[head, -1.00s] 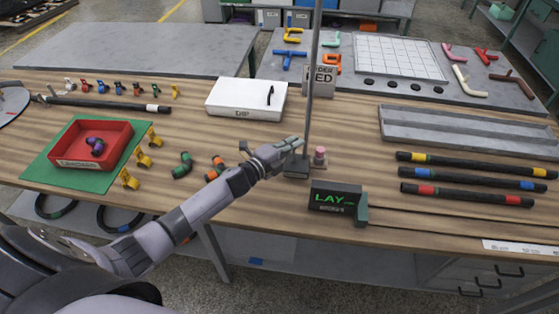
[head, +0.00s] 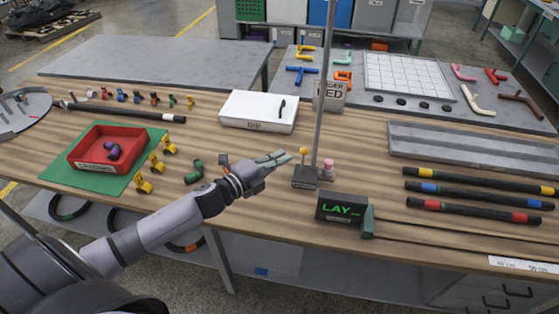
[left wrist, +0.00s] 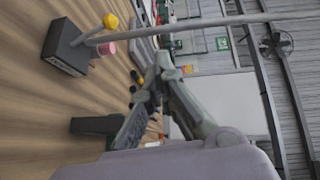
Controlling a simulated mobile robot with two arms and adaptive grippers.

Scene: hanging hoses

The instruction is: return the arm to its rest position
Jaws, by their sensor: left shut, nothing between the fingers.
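My left gripper (head: 275,160) is over the middle of the wooden table, above its surface. Its fingers are together with nothing between them. It also shows in the left wrist view (left wrist: 163,70). In the head view its fingertips point at the small dark stand block (head: 305,177) that carries a tall grey pole (head: 321,90); fingertips and block look apart. The block also shows in the left wrist view (left wrist: 65,48). My right gripper is in neither view.
A display reading "LAY" (head: 341,210) and a pink-topped piece (head: 328,166) stand close to the pole. A white box (head: 258,110) is behind. A red tray (head: 98,148) is left; black hoses with coloured bands (head: 478,187) lie right.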

